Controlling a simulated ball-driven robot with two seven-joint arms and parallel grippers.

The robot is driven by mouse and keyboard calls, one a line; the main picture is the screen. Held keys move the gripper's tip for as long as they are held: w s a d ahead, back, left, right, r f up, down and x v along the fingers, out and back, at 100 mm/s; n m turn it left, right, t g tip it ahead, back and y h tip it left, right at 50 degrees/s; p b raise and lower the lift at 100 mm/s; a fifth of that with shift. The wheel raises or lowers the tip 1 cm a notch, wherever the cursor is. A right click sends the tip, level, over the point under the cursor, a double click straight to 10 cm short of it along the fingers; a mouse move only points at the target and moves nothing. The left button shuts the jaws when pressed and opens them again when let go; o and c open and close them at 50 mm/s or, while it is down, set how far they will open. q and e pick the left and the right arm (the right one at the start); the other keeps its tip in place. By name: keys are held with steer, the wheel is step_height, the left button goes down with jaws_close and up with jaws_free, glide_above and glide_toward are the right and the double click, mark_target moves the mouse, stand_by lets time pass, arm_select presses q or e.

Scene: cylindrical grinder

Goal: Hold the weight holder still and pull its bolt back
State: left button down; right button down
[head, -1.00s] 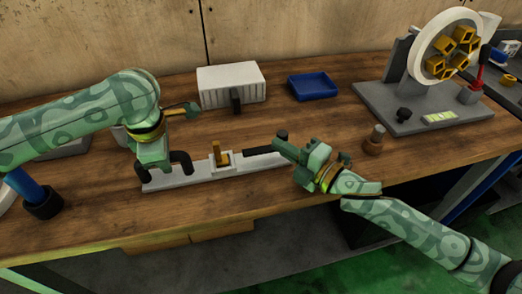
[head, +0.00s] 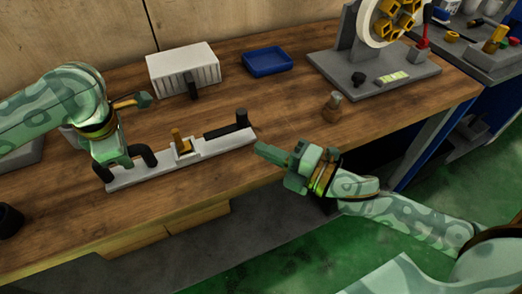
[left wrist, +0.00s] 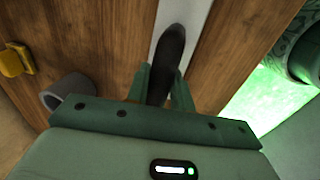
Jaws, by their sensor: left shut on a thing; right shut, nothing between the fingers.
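The weight holder (head: 125,179) is a long light grey bar near the table's front edge. A brass piece (head: 181,144) stands in its square middle seat. Its black bolt (head: 225,130), with an upright knob (head: 241,117), lies along the right half. My left gripper (head: 124,160) is shut on the black arched handle (head: 149,154) at the left end. The handle also shows between its fingers in the left wrist view (left wrist: 170,50). My right gripper (head: 264,150) is shut and empty, just off the right end of the holder, apart from the knob.
A white ribbed box (head: 183,68) and a blue tray (head: 267,61) stand at the back. A grey-based machine (head: 375,78) stands at the right, with a small brown knobbed piece (head: 332,107) in front.

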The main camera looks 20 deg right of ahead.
stand_by(0.4)
arm_select(q)
steer(key=c, duration=1.1)
jaws_free()
steer(key=shift+c, duration=0.2)
step_height(320, 180, up, 12)
steer(key=s, duration=0.2)
steer(key=shift+f, duration=0.2)
steer(key=shift+s, duration=0.1)
